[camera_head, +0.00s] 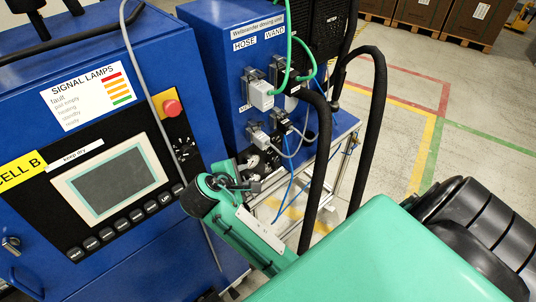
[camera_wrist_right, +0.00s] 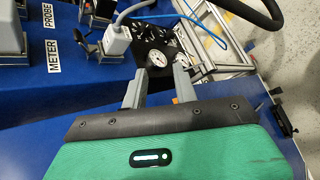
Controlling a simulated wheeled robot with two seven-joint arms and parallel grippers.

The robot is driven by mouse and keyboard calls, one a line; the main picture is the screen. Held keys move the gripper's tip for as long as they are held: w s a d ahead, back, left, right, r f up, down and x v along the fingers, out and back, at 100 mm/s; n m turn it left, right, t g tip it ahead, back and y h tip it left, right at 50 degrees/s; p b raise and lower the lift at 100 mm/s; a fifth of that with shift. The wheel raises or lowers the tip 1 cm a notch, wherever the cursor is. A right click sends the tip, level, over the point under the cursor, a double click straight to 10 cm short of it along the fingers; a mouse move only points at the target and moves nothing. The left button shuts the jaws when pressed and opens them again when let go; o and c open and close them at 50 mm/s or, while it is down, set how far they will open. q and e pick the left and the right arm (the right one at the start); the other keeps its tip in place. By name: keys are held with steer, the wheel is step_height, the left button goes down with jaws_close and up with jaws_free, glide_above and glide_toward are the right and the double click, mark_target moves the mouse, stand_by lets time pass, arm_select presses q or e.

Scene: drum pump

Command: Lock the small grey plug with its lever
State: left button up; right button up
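The small grey plug (camera_head: 257,138) sits in the lower part of the blue unit's front in the head view. In the right wrist view a light grey plug (camera_wrist_right: 117,40) stands upright, with a dark lever (camera_wrist_right: 87,44) sticking out at its left side. How far the lever is turned I cannot tell. My right gripper (camera_head: 258,182) is below the plug in the head view. In the right wrist view its two grey fingers (camera_wrist_right: 160,72) are apart, with nothing between them. They are to the right of the plug and not touching it. My left gripper is not in view.
A larger grey plug (camera_head: 261,95) with a green cable is above. A round gauge (camera_wrist_right: 156,57) lies beyond my fingers. Blue cable and black hoses (camera_head: 316,165) hang close to my right arm. A control cabinet (camera_head: 105,180) stands left. Floor at right is open.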

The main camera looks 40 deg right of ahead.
steer(key=s+a+f+m+g+y+b, duration=0.1)
steer(key=s+f+m+y, duration=0.5)
steer(key=s+f, duration=0.7)
step_height(320, 180, down, 4)
steer(key=shift+a+f+y+b, duration=0.1)
steer(key=shift+a+y+b, duration=0.05)
steer(key=shift+y+b, duration=0.4)
